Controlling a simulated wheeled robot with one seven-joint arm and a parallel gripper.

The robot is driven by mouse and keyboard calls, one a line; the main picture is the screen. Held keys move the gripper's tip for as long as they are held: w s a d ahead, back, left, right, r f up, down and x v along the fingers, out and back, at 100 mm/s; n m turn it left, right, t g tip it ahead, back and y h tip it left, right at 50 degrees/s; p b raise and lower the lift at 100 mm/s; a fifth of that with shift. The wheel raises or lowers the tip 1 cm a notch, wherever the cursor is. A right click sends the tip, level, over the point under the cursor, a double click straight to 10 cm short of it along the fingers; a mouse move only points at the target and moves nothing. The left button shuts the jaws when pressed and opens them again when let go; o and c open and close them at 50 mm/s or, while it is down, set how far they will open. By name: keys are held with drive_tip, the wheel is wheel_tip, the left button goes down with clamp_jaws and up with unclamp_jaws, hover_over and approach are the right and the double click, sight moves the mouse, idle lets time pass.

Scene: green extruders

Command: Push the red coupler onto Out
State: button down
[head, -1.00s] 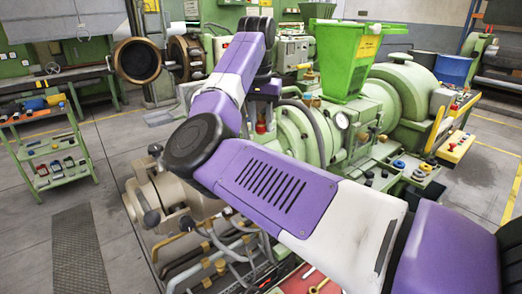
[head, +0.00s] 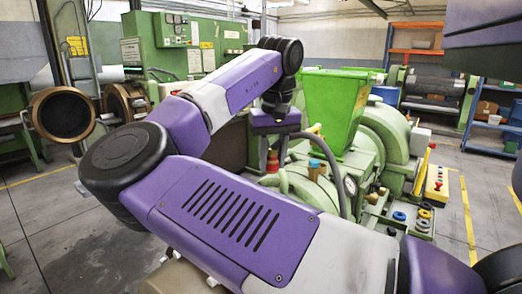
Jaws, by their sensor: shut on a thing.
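My gripper (head: 272,146) points down at the end of my purple arm, left of the green hopper. It is shut on the red coupler (head: 272,161), a small red piece showing just below the fingers. The coupler is in front of the green extruder (head: 369,150); I cannot tell whether it touches anything below it. A brass-coloured fitting with a blue top (head: 314,168) stands to its right. No label reading Out is legible, and my forearm hides much of the machine's lower front.
The green hopper (head: 333,105) rises close to the right of my gripper. A grey hose (head: 287,178) curves just beside it. Several coloured fittings (head: 400,216) lie on the machine's ledge at right. Open floor (head: 40,225) is at left.

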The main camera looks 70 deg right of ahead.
drive_tip(key=shift+s+d+n, duration=0.1)
drive_tip(key=shift+s+n, duration=0.3)
drive_tip(key=shift+n, duration=0.4)
drive_tip(key=shift+f+b, duration=1.15)
drive_tip(key=shift+f, duration=1.85)
drive_tip(key=shift+s+p, duration=0.1)
drive_tip(key=shift+p, duration=0.55)
drive_tip(key=shift+f+b, duration=0.3)
drive_tip(key=shift+f, duration=1)
drive_tip(key=shift+p, duration=0.35)
drive_tip(key=c, duration=0.9)
unclamp_jaws()
drive_tip(key=shift+c, duration=0.2)
